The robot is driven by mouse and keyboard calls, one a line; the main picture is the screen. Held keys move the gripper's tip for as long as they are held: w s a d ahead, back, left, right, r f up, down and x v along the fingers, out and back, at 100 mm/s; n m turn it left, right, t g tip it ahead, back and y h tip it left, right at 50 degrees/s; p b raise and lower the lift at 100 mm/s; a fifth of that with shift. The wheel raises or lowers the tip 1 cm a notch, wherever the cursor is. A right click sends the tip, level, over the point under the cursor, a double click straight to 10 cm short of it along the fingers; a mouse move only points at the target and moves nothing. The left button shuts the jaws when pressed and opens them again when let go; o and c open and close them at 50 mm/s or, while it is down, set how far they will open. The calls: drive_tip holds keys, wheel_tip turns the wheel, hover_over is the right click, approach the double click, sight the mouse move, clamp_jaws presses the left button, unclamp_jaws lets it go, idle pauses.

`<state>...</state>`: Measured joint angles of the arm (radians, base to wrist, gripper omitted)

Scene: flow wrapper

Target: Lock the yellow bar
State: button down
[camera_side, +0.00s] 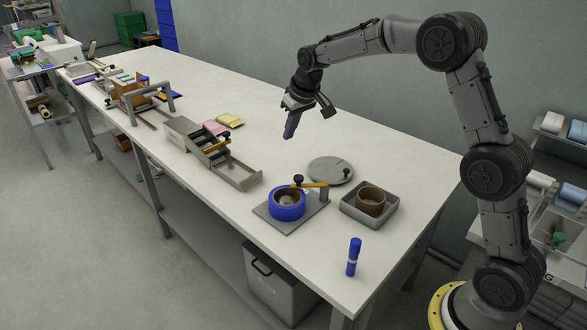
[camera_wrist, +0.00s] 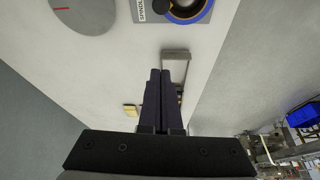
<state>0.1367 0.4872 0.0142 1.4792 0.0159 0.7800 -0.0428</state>
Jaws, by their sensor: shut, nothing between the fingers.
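A yellow bar (camera_side: 312,184) with a black knob lies across the top edge of a blue roll (camera_side: 287,204), its right end at a grey post. The roll sits on a grey spindle plate (camera_side: 272,222). In the wrist view, the roll (camera_wrist: 190,14) and plate (camera_wrist: 143,17) are cut off by the top edge. Another yellow bar (camera_side: 217,146) with a black knob crosses a grey slide unit. My gripper (camera_side: 288,136) is shut and empty, pointing down above the table, behind and apart from both bars. Its fingers (camera_wrist: 162,72) are together in the wrist view.
A grey disc (camera_side: 330,170) with a red mark lies behind the roll. A grey tray (camera_side: 351,211) holding a brown ring (camera_side: 371,200) is to its right. Yellow pads (camera_side: 230,120) lie behind the slide. The table behind the disc is clear.

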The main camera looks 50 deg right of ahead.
sight(294, 187)
wheel_tip(294, 187, down, 12)
drive_tip(key=shift+s+d+g, duration=0.2)
drive_tip(key=shift+s+g, duration=0.1)
drive_tip(key=shift+s, duration=0.15)
idle(0.4)
drive_tip(key=shift+r, duration=0.1)
drive_tip(key=shift+s+a, duration=0.8)
drive_tip(key=shift+d, duration=0.1)
